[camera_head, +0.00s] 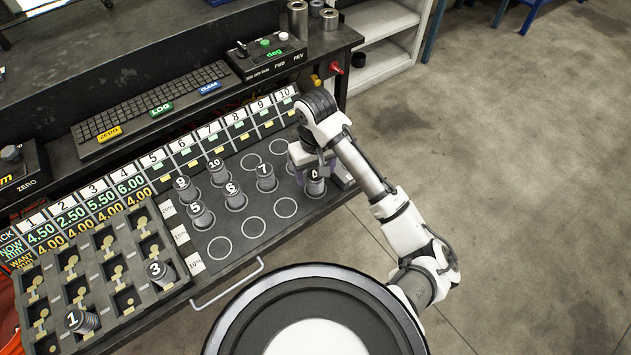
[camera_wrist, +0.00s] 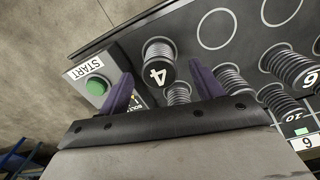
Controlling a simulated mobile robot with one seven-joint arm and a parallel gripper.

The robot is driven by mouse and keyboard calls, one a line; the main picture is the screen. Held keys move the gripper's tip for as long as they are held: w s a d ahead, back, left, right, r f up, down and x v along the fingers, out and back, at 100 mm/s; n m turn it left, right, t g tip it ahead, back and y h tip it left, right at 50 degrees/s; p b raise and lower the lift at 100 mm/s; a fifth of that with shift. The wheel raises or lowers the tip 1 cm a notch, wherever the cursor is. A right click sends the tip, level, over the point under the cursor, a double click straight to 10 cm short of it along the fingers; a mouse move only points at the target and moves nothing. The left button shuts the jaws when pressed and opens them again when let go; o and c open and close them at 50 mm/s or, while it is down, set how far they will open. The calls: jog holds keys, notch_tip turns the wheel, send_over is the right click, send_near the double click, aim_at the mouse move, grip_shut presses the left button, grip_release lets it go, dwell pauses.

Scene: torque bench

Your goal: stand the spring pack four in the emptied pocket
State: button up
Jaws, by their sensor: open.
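Spring pack four (camera_wrist: 157,66) is a grey coiled cylinder with a white 4 on its dark top. It stands on the board between the two purple fingers of my gripper (camera_wrist: 161,72), which is open. In the head view a pack (camera_head: 316,187) stands under my gripper (camera_head: 318,172), partly hidden by it. At the left, a dark pocket tray (camera_head: 60,252) holds pack 1 (camera_head: 83,321) and pack 3 (camera_head: 161,273), both leaning a little. Several other pockets are empty, with pale brass-coloured shapes inside; I cannot tell which is the emptied one.
Packs 5 (camera_head: 201,217), 6 (camera_head: 235,199), 7 (camera_head: 266,182), 9 (camera_head: 187,191) and 10 (camera_head: 217,176) stand near my gripper. Several ringed spots are bare. A green START button (camera_wrist: 96,86) sits beside pack four. A handle rail (camera_head: 230,285) runs along the front edge.

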aim_at(316, 177)
notch_tip(316, 177, down, 3)
jog(key=shift+w+f, duration=0.1)
jog(key=shift+f, duration=0.05)
jog(key=c, duration=1.2)
jog(key=shift+c, duration=0.6)
